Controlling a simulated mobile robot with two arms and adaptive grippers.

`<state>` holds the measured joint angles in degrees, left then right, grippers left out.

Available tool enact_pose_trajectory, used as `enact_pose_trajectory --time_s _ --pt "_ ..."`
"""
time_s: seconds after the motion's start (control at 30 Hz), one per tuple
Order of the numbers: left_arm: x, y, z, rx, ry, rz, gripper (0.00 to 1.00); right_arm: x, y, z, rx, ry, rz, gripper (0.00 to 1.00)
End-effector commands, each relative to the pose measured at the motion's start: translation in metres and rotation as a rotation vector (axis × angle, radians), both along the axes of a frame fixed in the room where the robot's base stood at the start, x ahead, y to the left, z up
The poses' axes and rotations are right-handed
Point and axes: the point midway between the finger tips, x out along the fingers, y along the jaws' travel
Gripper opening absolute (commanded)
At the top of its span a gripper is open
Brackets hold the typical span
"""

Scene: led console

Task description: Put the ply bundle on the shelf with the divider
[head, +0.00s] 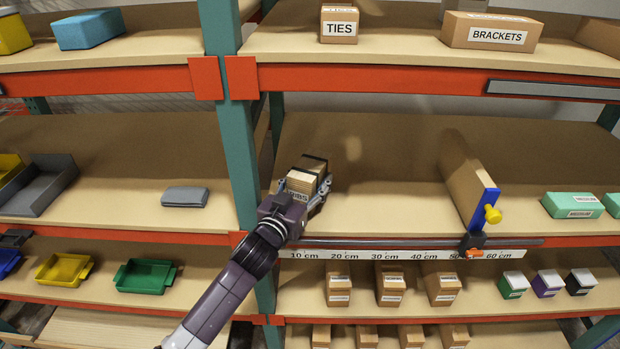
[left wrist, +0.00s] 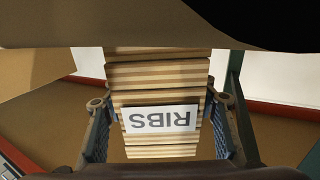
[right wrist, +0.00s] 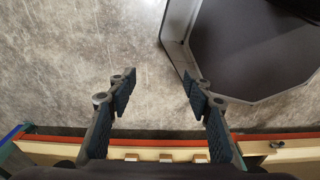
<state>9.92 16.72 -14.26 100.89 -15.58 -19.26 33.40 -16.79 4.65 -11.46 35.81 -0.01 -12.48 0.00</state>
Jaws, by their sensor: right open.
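The ply bundle (head: 305,178), a stack of thin wooden layers with a white RIBS label, is between the fingers of my left gripper (head: 294,205), at the left end of the middle shelf (head: 385,210). The left wrist view shows the bundle (left wrist: 160,85) with a finger on each side; the gripper is shut on it. I cannot tell whether the bundle touches the shelf. The divider (head: 462,180), an upright brown panel with a blue front edge and yellow knob, stands right of centre on that shelf. My right gripper (right wrist: 160,92) is open and empty in the right wrist view.
A centimetre scale (head: 345,255) runs along the shelf's front. A teal post (head: 232,150) stands left of the bundle. The shelf between bundle and divider is clear. Green boxes (head: 568,205) sit right of the divider. A grey container (right wrist: 178,40) is near my right gripper.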

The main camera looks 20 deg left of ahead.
Motion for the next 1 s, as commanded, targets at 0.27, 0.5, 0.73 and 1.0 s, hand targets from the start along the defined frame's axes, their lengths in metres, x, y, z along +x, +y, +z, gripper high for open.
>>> enact_pose_trajectory --time_s 0.27,0.5,0.73,1.0 --pt "0.0 0.0 0.002 0.001 -0.001 0.0 0.55 -0.008 -0.001 0.001 -0.002 0.012 -0.001 0.46" --pt "-0.023 0.002 -0.001 0.0 0.0 -0.001 0.55 -0.012 -0.002 -0.007 -0.003 0.018 -0.001 0.46" --pt "-0.056 0.006 0.0 -0.001 0.0 -0.001 0.55 -0.012 -0.001 -0.015 -0.003 0.018 -0.001 0.46" --pt "-0.074 0.009 0.002 0.001 -0.001 0.0 0.55 -0.011 -0.001 -0.019 -0.002 0.016 -0.001 0.46"
